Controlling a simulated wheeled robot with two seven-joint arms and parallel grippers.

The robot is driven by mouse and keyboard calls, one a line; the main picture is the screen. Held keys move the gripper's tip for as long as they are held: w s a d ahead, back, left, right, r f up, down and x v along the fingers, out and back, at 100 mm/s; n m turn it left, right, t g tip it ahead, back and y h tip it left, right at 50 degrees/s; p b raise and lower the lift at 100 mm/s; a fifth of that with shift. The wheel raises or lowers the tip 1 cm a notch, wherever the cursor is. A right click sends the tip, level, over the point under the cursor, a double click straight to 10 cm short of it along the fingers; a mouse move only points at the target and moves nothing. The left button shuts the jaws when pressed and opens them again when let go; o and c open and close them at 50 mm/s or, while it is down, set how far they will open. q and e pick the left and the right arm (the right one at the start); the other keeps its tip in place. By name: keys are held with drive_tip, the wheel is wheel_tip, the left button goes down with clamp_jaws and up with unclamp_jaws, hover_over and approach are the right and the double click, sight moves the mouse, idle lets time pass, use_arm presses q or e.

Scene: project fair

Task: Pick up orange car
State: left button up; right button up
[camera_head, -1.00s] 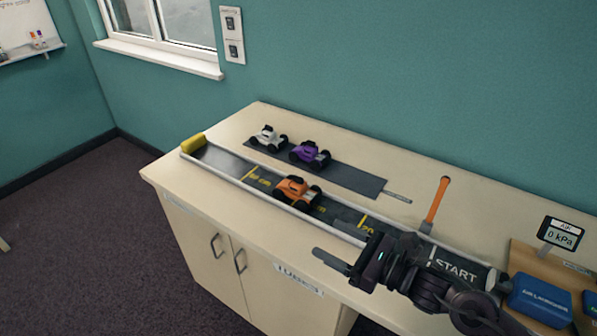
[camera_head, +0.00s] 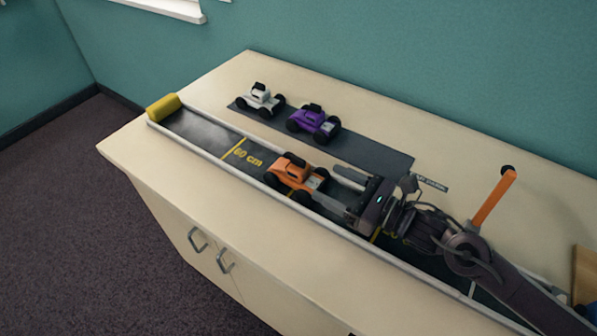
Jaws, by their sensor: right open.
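My right gripper (camera_head: 326,188) is open just to the right of the car, with one finger toward the far rail and the other toward the near rail. The fingertips are close to the car's right end; I cannot tell whether they touch it. My left gripper is not in view.
A white car (camera_head: 260,100) and a purple car (camera_head: 314,122) stand on a dark mat (camera_head: 375,153) behind the track. A yellow block (camera_head: 163,107) closes the track's left end. An orange upright handle (camera_head: 494,198) stands behind my right arm. The cabinet top's front left is clear.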

sight(307, 170)
drive_tip(key=shift+w+f, duration=0.35)
drive_tip(key=shift+f, duration=0.05)
drive_tip(key=x, duration=0.2)
drive_tip(key=p+x, duration=0.1)
drive_tip(key=x, duration=0.1)
drive_tip(key=p+x, duration=0.1)
drive_tip(key=x, duration=0.2)
drive_tip(key=shift+r, duration=0.35)
drive_tip(key=shift+w+a+f+p, duration=0.2)
drive_tip(key=shift+a+p, duration=0.1)
drive_tip(key=shift+a, duration=0.1)
drive_tip(key=c, duration=1.1)
drive_tip(key=shift+r, duration=0.1)
